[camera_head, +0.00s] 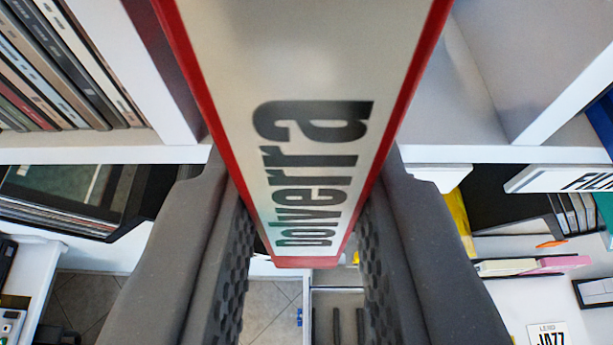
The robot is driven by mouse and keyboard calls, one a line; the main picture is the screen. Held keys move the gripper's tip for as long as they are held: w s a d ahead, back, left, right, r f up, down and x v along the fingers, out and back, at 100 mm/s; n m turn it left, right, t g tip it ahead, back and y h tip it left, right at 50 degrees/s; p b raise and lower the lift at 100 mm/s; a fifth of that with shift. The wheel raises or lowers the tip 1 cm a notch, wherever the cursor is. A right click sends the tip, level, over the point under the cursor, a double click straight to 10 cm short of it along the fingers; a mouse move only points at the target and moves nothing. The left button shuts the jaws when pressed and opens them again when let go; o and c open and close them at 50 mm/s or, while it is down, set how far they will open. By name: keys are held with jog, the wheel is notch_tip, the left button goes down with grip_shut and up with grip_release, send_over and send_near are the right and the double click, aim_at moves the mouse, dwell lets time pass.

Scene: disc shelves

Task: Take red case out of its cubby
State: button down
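The red case (421,62) shows its pale spine, lettered "polverra", large in the middle of the view. It runs from the top edge down to a red end between my fingers. My gripper (305,250) has one dark textured finger on each side of the case's lower part, and both pads appear to press against its sides. The upper part of the case lies in front of a white cubby (455,110), with shelf walls on both sides. How deep the case still sits in the cubby cannot be told.
A cubby at the upper left holds several cases (60,65). A white upright (140,60) and a shelf board (90,150) border it. At the lower right are a white "FILM" divider (560,179), small boxes (535,265) and a "JAZZ" card (547,334). Tiled floor (85,300) shows below.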

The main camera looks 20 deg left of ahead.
jog(key=s+d+b, duration=0.4)
jog(key=s, duration=0.7)
jog(key=shift+s, duration=0.3)
dwell(1.2)
jog(key=shift+d, duration=0.1)
